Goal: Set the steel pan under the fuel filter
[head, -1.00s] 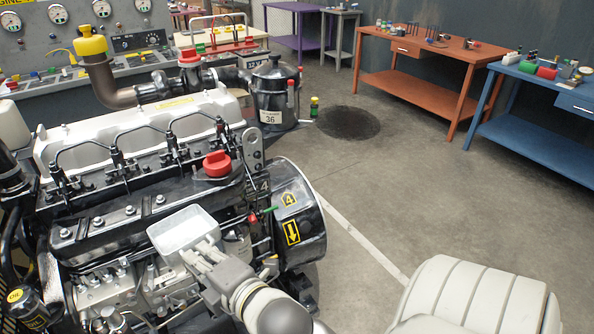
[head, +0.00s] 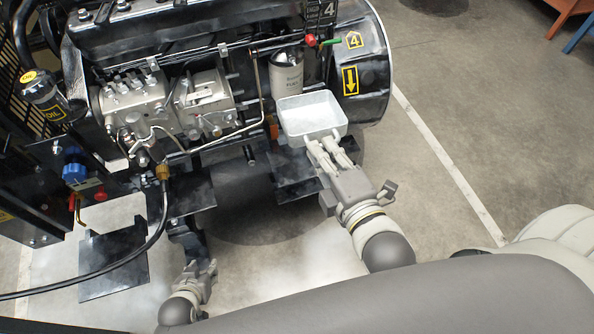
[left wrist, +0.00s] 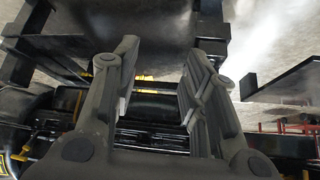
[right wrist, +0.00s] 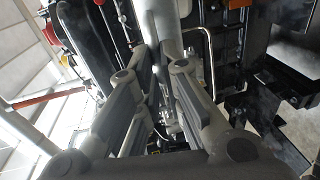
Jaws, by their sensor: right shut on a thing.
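The steel pan (head: 312,117) is a shallow, pale, rectangular tray in the head view. My right gripper (head: 322,143) is shut on its near rim and holds it out in front of the engine, roughly level. The fuel filter (head: 288,75) is a light grey canister on the engine's side. In the head view the pan overlaps its lower end, so the filter's bottom is hidden and I cannot tell the gap between them. My left gripper (head: 210,268) is low in front of the engine; its fingers stand apart and empty in the left wrist view (left wrist: 158,75).
The engine (head: 190,90) fills the upper left, with dark mounting feet and plates below it. A black hose (head: 125,265) curves across the lower left. The floor to the right is open.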

